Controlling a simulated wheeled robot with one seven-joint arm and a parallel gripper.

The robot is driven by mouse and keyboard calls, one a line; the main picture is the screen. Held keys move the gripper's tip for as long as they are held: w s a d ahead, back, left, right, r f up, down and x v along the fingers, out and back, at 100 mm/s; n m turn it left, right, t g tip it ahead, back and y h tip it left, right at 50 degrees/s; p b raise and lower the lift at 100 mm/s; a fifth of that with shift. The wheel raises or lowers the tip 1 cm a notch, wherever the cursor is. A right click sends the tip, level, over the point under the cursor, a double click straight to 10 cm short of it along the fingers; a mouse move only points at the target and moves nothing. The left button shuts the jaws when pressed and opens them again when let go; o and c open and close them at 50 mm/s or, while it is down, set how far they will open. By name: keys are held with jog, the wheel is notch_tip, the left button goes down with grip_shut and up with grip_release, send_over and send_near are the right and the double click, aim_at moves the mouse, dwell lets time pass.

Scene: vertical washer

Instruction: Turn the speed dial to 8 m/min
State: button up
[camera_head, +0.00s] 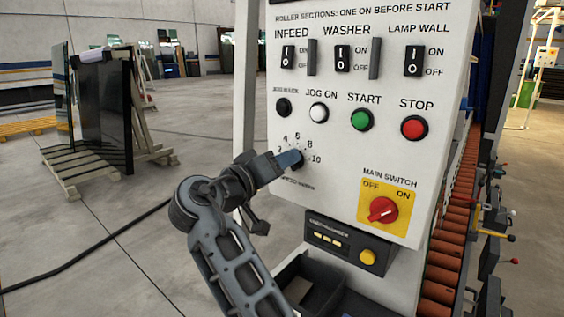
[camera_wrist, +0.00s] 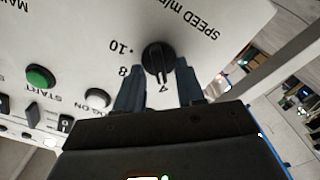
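My gripper (camera_wrist: 160,72) is open, with one finger on each side of the dial's lower part and gaps to the knob. In the head view my gripper (camera_head: 290,159) reaches the dial from the left and covers part of it.
Above the dial are the jog on button (camera_head: 319,113), green start button (camera_head: 361,119), red stop button (camera_head: 413,127) and toggle switches. The red main switch (camera_head: 383,210) is lower right. A small box with a yellow knob (camera_head: 367,257) sits below.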

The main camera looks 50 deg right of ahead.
jog(key=shift+c, duration=0.4)
grip_shut()
jog(key=shift+f+b, duration=0.2)
jog(key=shift+b, duration=0.35)
jog(key=m+b, duration=0.5)
jog(key=b, duration=0.3)
jog(key=m+b, duration=0.5)
jog(key=b, duration=0.2)
jog(key=m+b, duration=0.5)
jog(key=b, duration=0.3)
jog(key=shift+s+m+b, duration=0.3)
jog(key=shift+r, duration=0.15)
jog(key=shift+o, duration=0.4)
grip_release()
